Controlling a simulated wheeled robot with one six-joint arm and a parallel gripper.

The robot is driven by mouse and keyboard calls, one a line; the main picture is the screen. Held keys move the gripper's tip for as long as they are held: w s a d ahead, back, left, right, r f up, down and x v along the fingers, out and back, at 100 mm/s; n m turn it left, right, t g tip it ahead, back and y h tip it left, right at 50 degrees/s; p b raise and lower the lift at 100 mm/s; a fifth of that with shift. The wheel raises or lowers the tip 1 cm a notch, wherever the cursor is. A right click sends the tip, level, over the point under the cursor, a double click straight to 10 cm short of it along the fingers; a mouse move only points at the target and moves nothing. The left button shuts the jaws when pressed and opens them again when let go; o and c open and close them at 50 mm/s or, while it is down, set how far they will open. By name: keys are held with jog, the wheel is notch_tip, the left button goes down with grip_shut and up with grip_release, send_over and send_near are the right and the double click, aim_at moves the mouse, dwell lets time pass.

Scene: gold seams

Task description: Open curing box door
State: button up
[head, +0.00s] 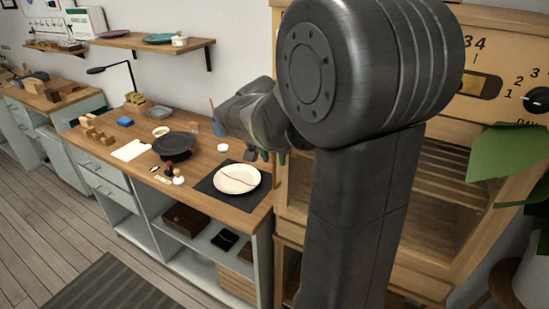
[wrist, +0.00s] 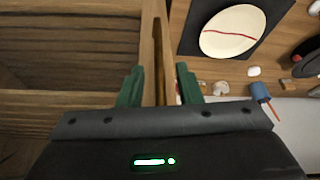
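The curing box (head: 508,85) is a tall light-wood cabinet at the right of the head view, with slatted shelves visible inside. Its door (head: 425,283) has a wooden frame; my arm hides much of it, and I cannot tell whether it is fully closed. My gripper (head: 272,156) is at the box's left edge, partly hidden behind my arm. In the wrist view, my gripper (wrist: 160,88) has its green fingers apart. An upright wooden strip (wrist: 154,45) at the box's edge lies between or just beyond them; contact cannot be told.
A wooden workbench (head: 205,192) stands left of the box, with a cracked white plate (head: 237,179) on a dark mat (head: 212,187) close to my gripper. A black round turntable (head: 175,145) is farther back. A leafy plant (head: 505,150) stands at the right. Floor (head: 40,240) is open in front.

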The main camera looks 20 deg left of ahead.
jog(key=shift+x, duration=0.75)
grip_shut()
jog(key=shift+s, duration=0.1)
